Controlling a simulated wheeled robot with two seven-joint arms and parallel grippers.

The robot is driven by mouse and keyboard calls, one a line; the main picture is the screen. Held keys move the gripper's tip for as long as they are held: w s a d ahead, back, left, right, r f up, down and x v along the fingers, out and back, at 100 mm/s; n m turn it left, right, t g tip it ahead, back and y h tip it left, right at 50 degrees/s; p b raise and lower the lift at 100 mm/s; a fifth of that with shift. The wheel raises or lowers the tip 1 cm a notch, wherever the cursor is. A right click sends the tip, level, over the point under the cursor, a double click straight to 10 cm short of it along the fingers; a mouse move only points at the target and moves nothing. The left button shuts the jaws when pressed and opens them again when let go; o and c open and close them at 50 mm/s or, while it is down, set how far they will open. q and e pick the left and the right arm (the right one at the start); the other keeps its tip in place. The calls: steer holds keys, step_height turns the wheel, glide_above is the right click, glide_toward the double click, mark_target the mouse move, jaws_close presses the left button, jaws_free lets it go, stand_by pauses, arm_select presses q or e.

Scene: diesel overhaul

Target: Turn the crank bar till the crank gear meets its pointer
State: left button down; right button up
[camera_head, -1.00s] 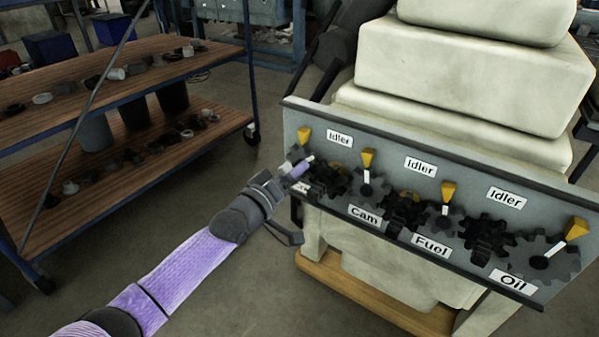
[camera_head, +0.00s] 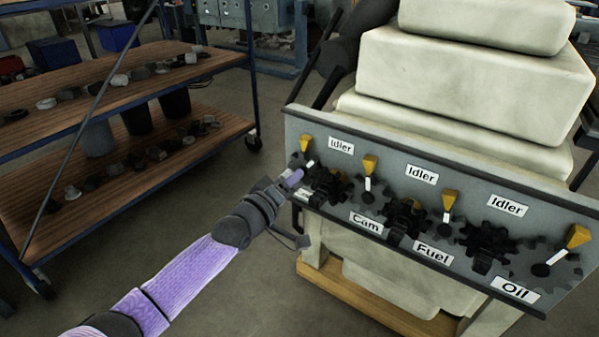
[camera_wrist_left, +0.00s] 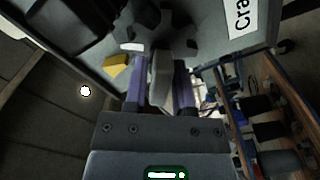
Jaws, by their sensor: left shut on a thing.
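The crank gear (camera_head: 295,160) is at the left end of the grey panel, largely hidden behind my left gripper. Its yellow pointer (camera_head: 306,142) is just above it and also shows in the left wrist view (camera_wrist_left: 117,65). A white mark (camera_head: 310,164) lies below and slightly right of the pointer, apart from it; the wrist view shows it too (camera_wrist_left: 133,46). My left gripper (camera_head: 294,176) is at the gear. In the wrist view its purple fingers (camera_wrist_left: 160,95) are shut on the grey crank bar (camera_wrist_left: 161,75). My right gripper is out of view.
The panel (camera_head: 380,150) carries several more dark gears, such as the oil gear (camera_head: 562,272), with yellow pointers and labels. A pale engine block (camera_head: 470,70) stands behind. A wooden shelf cart (camera_head: 205,128) with parts stands left. The floor between cart and panel is clear.

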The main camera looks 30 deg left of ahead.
arm_select(q)
steer(key=shift+n, duration=0.6)
steer(key=n, duration=0.4)
steer(key=shift+f+n, duration=0.1)
steer(key=shift+n, duration=0.2)
steer(key=c, duration=0.8)
jaws_free()
steer(key=shift+n, duration=0.5)
steer(key=shift+c, duration=0.2)
steer(key=o, duration=0.7)
steer(key=s+p, duration=0.1)
steer(key=s, duration=0.3)
steer(key=s+p, duration=0.1)
steer(key=s, duration=0.2)
steer(key=shift+a+p, duration=0.3)
steer(key=shift+p, duration=0.05)
